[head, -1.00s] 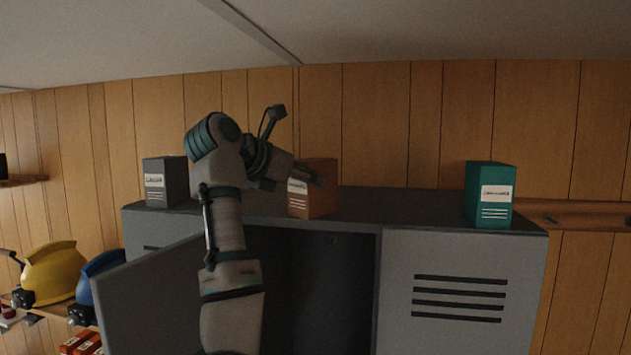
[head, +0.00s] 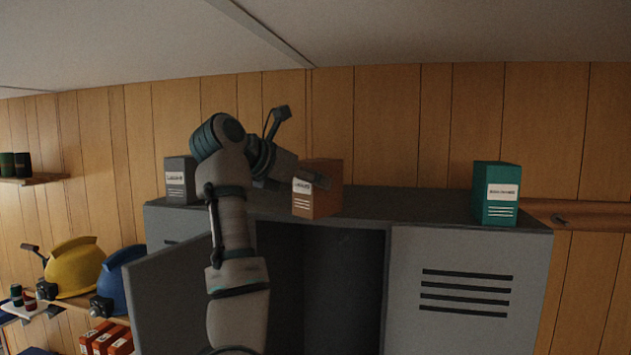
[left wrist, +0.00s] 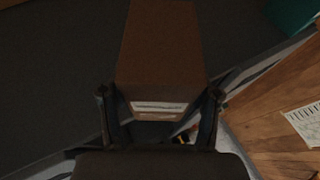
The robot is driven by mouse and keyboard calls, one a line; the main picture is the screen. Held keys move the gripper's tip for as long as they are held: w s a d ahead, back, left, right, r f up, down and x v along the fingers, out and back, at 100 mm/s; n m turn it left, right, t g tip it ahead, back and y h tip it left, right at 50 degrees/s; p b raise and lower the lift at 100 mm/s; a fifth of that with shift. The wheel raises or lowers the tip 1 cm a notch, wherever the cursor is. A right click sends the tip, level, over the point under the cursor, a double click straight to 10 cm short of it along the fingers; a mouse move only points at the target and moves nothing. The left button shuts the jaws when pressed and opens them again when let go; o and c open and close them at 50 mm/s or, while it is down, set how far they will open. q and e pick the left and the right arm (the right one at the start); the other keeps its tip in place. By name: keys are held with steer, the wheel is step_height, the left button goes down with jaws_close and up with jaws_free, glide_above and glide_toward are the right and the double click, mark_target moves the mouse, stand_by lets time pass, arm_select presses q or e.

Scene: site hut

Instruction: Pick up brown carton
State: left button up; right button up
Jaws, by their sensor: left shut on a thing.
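The brown carton (head: 322,190) with a white label is on top of the grey locker (head: 430,208), near the middle. My left gripper (head: 314,181) reaches it from the left in the head view. In the left wrist view, the fingers (left wrist: 160,100) are on both sides of the brown carton (left wrist: 160,50), near its labelled end, and are shut on it. I cannot tell whether the carton's base still touches the locker top. My right gripper is not in view.
A grey carton (head: 180,180) stands left and a teal carton (head: 496,193) right on the locker top. A locker door (head: 175,300) stands open below my arm. Yellow (head: 75,268) and blue (head: 122,280) helmets are at lower left.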

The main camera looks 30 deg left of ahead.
arm_select(q)
steer(key=shift+a+f, duration=0.1)
steer(key=shift+a, duration=0.15)
steer(key=o, duration=1.3)
steer(key=shift+w, duration=0.1)
steer(key=v, duration=1.1)
steer(key=shift+s+a, duration=0.25)
steer(key=shift+s, duration=0.1)
